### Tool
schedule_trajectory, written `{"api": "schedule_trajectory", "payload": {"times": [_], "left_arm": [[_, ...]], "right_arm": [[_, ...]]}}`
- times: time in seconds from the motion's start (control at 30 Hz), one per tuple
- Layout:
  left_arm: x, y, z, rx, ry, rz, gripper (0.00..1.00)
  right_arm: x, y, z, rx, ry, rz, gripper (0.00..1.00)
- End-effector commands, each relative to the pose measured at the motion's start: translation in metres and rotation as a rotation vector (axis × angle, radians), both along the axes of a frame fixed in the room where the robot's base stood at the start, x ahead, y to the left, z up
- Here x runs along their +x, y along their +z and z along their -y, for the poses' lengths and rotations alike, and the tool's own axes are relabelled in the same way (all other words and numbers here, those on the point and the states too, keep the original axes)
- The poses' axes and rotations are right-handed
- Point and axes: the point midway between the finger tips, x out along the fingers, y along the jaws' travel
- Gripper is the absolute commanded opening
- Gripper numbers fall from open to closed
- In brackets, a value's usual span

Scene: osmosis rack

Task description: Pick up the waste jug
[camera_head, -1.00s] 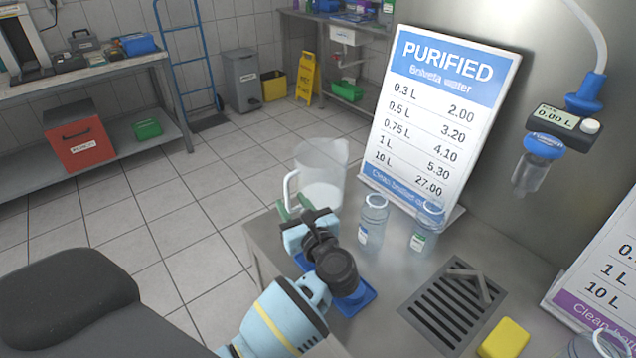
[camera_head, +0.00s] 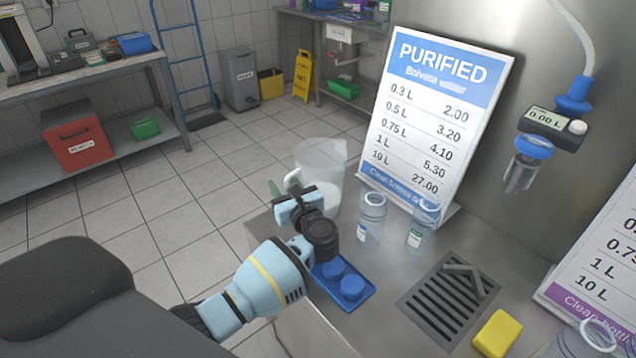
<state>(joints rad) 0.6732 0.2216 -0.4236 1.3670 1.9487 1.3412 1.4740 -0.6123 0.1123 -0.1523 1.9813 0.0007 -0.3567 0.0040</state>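The waste jug, a clear pitcher (camera_head: 325,163), stands upright at the far left corner of the metal counter, with some pale content low inside. Its lower left side and most of its handle are hidden behind my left gripper. My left gripper (camera_head: 283,185) is at the jug's handle side, close in front of it. Its two greenish fingertips show apart, so it looks open. I cannot tell whether a finger touches the handle. My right gripper is not in view.
Two clear bottles (camera_head: 371,220) stand right of the jug, before a price board (camera_head: 436,115). A blue tray (camera_head: 362,296) with blue caps lies nearer. A drain grate (camera_head: 440,305) and yellow sponge (camera_head: 497,334) are at right. A dispenser (camera_head: 548,130) hangs above.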

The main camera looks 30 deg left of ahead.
Motion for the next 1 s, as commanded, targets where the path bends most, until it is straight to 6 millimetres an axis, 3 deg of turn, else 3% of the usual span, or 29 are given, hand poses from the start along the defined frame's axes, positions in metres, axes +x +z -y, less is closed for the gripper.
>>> {"api": "schedule_trajectory", "payload": {"times": [0.17,0.43,1.0], "left_arm": [[-0.0001,-0.0010,0.0004,0.000,-0.001,-0.001,0.34],[-0.0002,-0.0009,0.0006,-0.001,-0.001,-0.001,0.00],[0.0003,0.0038,0.0008,-0.002,-0.001,0.006,0.00]], "right_arm": [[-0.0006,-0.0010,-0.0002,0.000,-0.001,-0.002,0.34],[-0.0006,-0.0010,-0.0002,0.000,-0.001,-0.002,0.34],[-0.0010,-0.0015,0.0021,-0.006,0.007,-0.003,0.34]]}}
